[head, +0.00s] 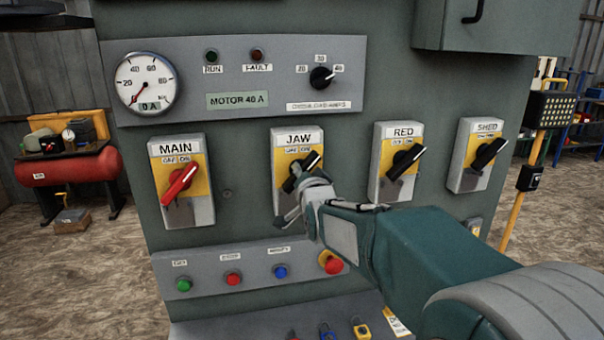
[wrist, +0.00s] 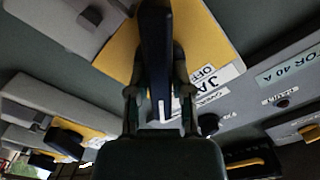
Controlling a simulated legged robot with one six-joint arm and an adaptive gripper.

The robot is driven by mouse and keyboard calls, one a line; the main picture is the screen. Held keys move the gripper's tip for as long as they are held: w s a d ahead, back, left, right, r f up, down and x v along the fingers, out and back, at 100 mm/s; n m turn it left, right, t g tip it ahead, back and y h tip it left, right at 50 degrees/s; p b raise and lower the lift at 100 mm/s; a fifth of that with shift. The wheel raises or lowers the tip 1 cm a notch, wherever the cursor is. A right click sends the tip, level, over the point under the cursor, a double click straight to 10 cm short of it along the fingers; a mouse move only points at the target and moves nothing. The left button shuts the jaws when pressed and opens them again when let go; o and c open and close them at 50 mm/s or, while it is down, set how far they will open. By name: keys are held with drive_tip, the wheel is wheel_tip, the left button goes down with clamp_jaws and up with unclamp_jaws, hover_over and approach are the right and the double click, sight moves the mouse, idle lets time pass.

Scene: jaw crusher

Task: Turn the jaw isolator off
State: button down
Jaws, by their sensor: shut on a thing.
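The jaw isolator (head: 283,200) is a grey and yellow switch box labelled JAW, second from left in the row on the green cabinet. Its black handle (head: 313,159) slants, with the upper end towards the upper right, on the ON side. In the wrist view the handle (wrist: 155,50) runs lengthwise between my two fingers. My gripper (head: 298,178) is at the isolator's front, shut on the handle, one finger on each side. My gripper hides the handle's lower part in the head view. The yellow plate and part of the JAW label show in the wrist view.
The main isolator (head: 180,184) with a red handle stands to the left. The red (head: 400,164) and shed (head: 477,155) isolators stand to the right. A sloped button panel (head: 205,282) with a red mushroom button (head: 332,263) lies below. The ammeter (head: 146,83) reads near zero.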

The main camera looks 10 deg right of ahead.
drive_tip(key=n, duration=0.4)
drive_tip(key=shift+a+n, duration=0.1)
drive_tip(key=shift+n, duration=0.2)
drive_tip(key=n, duration=0.4)
drive_tip(key=shift+r, duration=0.1)
drive_tip(key=n, duration=0.5)
drive_tip(key=shift+a, duration=0.1)
drive_tip(key=shift+n, duration=1.8)
drive_tip(key=c, duration=0.5)
unclamp_jaws()
drive_tip(key=shift+a, duration=0.1)
drive_tip(key=shift+a, duration=0.1)
